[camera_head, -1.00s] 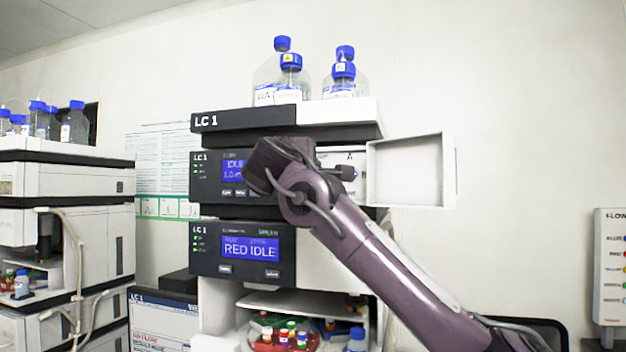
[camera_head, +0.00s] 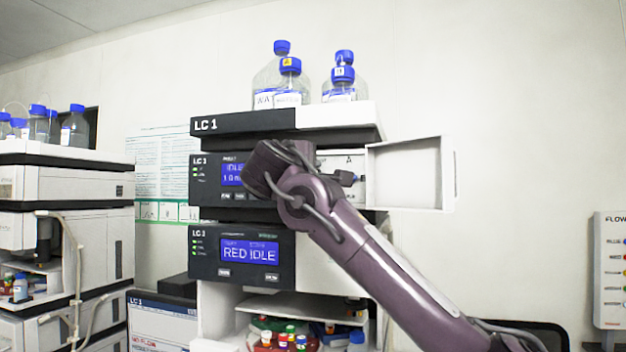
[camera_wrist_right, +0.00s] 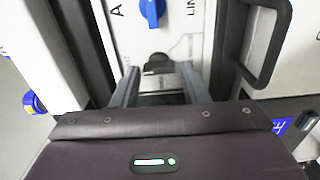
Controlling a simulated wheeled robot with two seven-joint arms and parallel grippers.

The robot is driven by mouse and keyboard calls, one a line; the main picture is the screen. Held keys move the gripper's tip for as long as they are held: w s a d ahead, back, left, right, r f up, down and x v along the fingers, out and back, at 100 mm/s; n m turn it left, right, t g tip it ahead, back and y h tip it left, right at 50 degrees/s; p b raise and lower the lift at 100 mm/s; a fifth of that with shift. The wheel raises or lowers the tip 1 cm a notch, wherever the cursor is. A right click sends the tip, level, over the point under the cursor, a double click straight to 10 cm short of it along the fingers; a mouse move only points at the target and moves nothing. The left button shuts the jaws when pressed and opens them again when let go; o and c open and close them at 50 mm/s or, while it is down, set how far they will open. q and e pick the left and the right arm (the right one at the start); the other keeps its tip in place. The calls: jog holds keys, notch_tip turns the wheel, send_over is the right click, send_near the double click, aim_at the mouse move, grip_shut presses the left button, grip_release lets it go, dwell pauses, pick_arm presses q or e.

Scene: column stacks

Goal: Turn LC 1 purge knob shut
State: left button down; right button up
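The LC 1 stack (camera_head: 205,123) stands in the middle of the head view. The pump module's compartment door (camera_head: 408,173) is swung open to the right. My right arm reaches in from the right, and its dark hand covers part of the pump front; its fingertips cannot be made out there. In the right wrist view my right gripper (camera_wrist_right: 159,78) has its two fingers apart. A small dark knob (camera_wrist_right: 158,63) sits between and just beyond the fingertips, with gaps on both sides. A blue knob (camera_wrist_right: 152,10) sits above it beside the letter A. My left gripper is not in view.
Blue-capped bottles (camera_head: 290,85) stand on top of the stack. A lower module (camera_head: 242,255) shows RED IDLE, above an open bay with coloured vials (camera_head: 283,340). Another instrument stack (camera_head: 65,185) stands at the left. A dark loop (camera_wrist_right: 268,45) lies right of the fingers in the wrist view.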

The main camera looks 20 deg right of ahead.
jog(key=b+v, duration=0.3)
jog(key=v, duration=0.4)
jog(key=shift+s+a, duration=0.2)
jog(key=shift+s, duration=0.05)
jog(key=shift+f, duration=0.1)
